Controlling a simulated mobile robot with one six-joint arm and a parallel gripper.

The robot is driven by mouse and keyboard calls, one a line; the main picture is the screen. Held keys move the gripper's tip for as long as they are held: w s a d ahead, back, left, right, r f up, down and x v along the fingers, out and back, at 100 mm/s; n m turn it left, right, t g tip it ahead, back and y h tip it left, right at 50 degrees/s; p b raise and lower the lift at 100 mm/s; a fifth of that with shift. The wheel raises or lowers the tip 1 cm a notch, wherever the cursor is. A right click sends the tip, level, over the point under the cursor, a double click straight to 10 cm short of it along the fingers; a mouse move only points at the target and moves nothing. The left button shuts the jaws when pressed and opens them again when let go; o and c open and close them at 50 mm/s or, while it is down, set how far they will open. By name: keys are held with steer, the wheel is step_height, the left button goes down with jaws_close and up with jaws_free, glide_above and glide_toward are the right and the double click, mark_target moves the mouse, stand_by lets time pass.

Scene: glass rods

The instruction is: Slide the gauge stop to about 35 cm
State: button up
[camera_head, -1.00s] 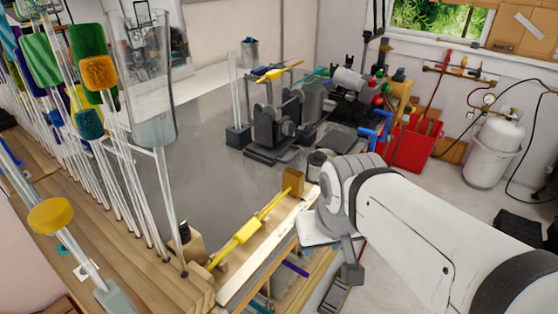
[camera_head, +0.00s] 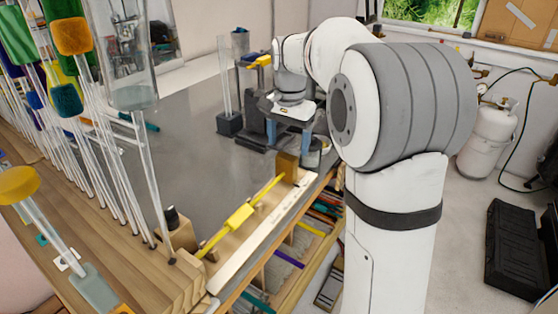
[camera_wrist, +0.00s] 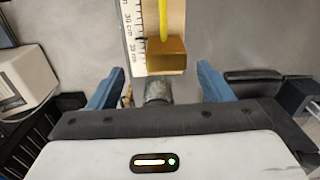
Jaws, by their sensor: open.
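The gauge stop, a brass-coloured block (camera_head: 287,166), stands at the far end of the white ruler strip (camera_head: 246,268) along the bench edge. In the wrist view the gauge stop (camera_wrist: 166,56) sits beside the ruler (camera_wrist: 132,28), near its 20 cm mark, with 30 cm farther up. A yellow rod (camera_head: 240,215) lies along the strip and reaches toward the block. My gripper (camera_wrist: 158,86) is open and empty. Its two blue fingers point toward the block, one on each side, and the block lies just beyond them.
Upright glass rods and a glass cylinder (camera_head: 120,60) crowd the left bench. A dark stand (camera_head: 229,122) holding clear rods is left of my gripper. The grey bench top (camera_head: 200,150) is clear in the middle. Shelves with coloured rods lie under the edge.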

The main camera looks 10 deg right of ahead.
mark_target(287, 156)
steer(key=shift+w+f, duration=0.45)
steer(key=shift+w, duration=0.2)
step_height(287, 156, down, 7)
steer(key=shift+f+p, duration=0.2)
steer(key=shift+p, duration=0.1)
steer(key=shift+c, duration=0.4)
steer(key=c, duration=1.3)
steer(key=shift+w+d+r+p, duration=0.15)
steer(key=shift+w+d+p, duration=0.3)
steer(key=shift+w+d, duration=0.65)
steer(key=o, duration=1.4)
step_height(287, 156, up, 8)
steer(key=shift+f+b, duration=0.2)
steer(key=shift+b, duration=0.2)
